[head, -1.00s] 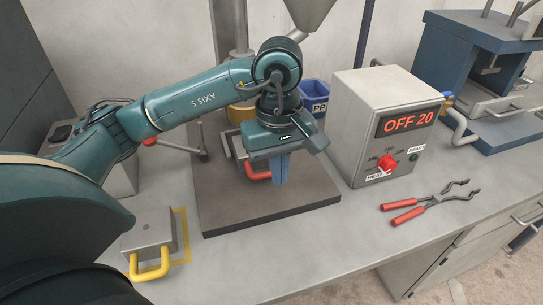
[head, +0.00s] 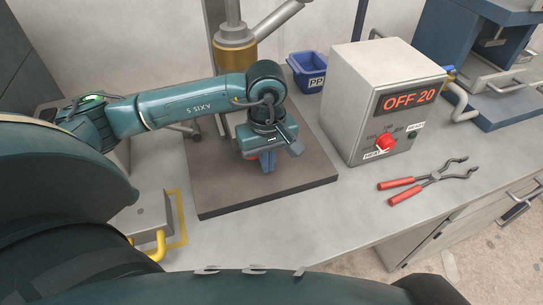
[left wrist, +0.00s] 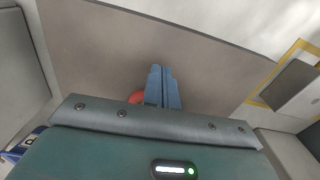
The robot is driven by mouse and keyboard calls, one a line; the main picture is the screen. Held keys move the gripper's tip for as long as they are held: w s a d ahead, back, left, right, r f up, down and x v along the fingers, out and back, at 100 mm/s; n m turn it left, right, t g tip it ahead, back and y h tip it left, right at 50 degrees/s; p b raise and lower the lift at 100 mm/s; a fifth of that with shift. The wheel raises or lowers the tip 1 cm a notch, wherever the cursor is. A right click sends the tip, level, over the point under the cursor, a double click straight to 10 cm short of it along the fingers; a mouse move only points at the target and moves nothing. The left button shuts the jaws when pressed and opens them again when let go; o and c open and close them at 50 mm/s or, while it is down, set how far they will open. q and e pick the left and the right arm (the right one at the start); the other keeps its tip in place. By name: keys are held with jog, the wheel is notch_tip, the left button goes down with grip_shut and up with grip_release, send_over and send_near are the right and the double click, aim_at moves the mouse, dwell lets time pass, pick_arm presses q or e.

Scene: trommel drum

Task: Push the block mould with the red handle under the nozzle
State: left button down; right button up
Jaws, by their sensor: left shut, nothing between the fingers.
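The red handle of the block mould shows as a small red patch (head: 252,157) beside my left gripper's fingers in the head view. It also shows as a red curve (left wrist: 135,98) left of the fingers in the left wrist view. The mould's body is mostly hidden behind the gripper and arm. My left gripper (head: 267,163) is shut and empty, pointing down over the dark plate (head: 225,197); its blue fingers are together in the left wrist view (left wrist: 163,88). I cannot tell whether they touch the handle. The brass-coloured nozzle part (head: 236,58) stands behind. My right gripper is out of view.
A grey mould (head: 148,212) with a yellow handle (head: 158,248) sits by a yellow outline at left. A blue PP bin (head: 308,72) stands behind. The heater box (head: 370,105) reads OFF 20. Red-handled tongs (head: 425,182) lie at right; the bench front is clear.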

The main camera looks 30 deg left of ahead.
pick_arm(q)
jog(key=shift+w+a, duration=0.45)
jog(key=shift+a, duration=0.15)
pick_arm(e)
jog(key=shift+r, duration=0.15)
